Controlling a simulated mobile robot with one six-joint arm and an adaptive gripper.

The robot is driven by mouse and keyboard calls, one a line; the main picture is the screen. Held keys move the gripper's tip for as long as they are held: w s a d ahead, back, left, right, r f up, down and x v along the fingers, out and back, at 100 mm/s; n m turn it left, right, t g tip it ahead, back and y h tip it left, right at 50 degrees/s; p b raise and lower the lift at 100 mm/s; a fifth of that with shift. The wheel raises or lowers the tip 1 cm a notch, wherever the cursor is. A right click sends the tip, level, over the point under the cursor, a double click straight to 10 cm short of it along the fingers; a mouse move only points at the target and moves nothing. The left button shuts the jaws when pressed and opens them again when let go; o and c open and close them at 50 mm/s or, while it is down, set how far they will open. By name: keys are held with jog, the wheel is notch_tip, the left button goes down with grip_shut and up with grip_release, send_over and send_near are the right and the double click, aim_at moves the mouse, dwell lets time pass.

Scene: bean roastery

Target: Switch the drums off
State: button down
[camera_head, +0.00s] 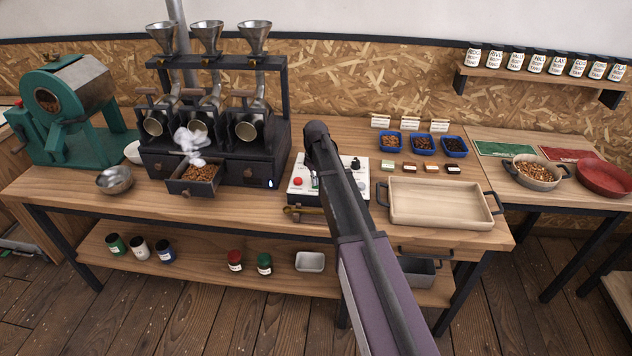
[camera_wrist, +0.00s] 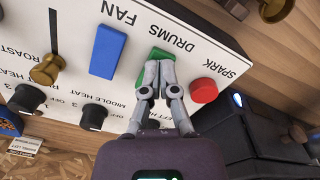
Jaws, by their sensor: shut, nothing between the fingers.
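The white control panel (camera_head: 302,188) stands on the bench right of the black roaster. In the wrist view its green switch (camera_wrist: 143,84) sits under the label DRUMS, between the blue FAN switch (camera_wrist: 108,52) and the red SPARK button (camera_wrist: 203,90). My gripper (camera_wrist: 159,66) is shut and empty, its fingertips over the green switch and partly covering it. I cannot tell whether they touch it, or which way the switch is set. The roaster's three drums (camera_head: 246,131) show under its funnels. In the head view my arm hides part of the panel and the fingertips.
An open drawer of beans (camera_head: 198,174) sticks out of the roaster, with pale smoke (camera_head: 187,139) above it. The panel also has a brass lever (camera_wrist: 45,72) and black knobs (camera_wrist: 92,117). A beige tray (camera_head: 440,216) and blue sample trays (camera_head: 423,145) lie to the right.

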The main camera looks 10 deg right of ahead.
jog(key=shift+r, duration=0.15)
jog(key=shift+r+p, duration=3.35)
jog(key=shift+p, duration=0.1)
jog(key=s+m, duration=0.2)
jog(key=s, duration=2.7)
